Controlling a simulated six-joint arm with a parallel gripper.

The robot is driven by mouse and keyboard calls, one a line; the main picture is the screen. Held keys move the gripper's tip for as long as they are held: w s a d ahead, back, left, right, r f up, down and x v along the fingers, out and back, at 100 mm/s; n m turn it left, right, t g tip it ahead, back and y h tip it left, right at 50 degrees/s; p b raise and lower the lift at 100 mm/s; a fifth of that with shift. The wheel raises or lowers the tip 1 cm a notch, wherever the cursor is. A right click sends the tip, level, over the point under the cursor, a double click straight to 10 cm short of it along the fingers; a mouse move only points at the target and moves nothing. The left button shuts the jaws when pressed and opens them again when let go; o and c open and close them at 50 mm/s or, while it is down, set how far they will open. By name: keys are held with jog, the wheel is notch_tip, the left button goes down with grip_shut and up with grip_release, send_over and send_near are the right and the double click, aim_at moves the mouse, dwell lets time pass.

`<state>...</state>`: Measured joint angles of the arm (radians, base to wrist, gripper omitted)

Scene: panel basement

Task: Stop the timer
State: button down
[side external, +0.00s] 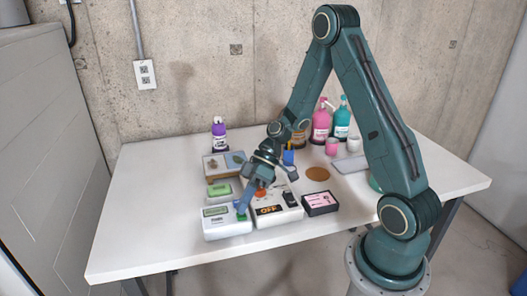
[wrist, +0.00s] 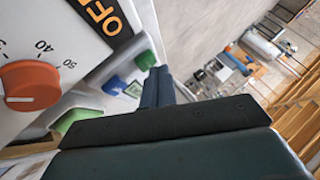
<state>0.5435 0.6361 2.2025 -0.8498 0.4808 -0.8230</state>
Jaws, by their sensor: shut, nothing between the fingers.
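A white box (side external: 227,225) with a greenish display stands at the front left of the table, and it looks like the timer. A green button (wrist: 146,60) and a blue part (wrist: 114,86) show beside its display (wrist: 133,90) in the wrist view. My gripper (side external: 244,203) is shut and empty, pointing down, with its tip at the right side of this box. The fingers also show in the wrist view (wrist: 158,86). I cannot tell whether the tip touches the green button.
A white box with an orange dial (wrist: 30,85) and an OFF readout is right beside my gripper. A black box with a pink label (side external: 320,203) is to its right. A smaller green-display box (side external: 219,192) and a tray (side external: 209,170) are behind. Bottles stand at the back.

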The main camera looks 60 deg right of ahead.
jog(key=shift+f, duration=0.45)
dwell(0.6)
jog(key=shift+r, duration=0.9)
jog(key=shift+r, duration=0.1)
jog(key=shift+r, duration=2.4)
jog(key=shift+r, duration=0.15)
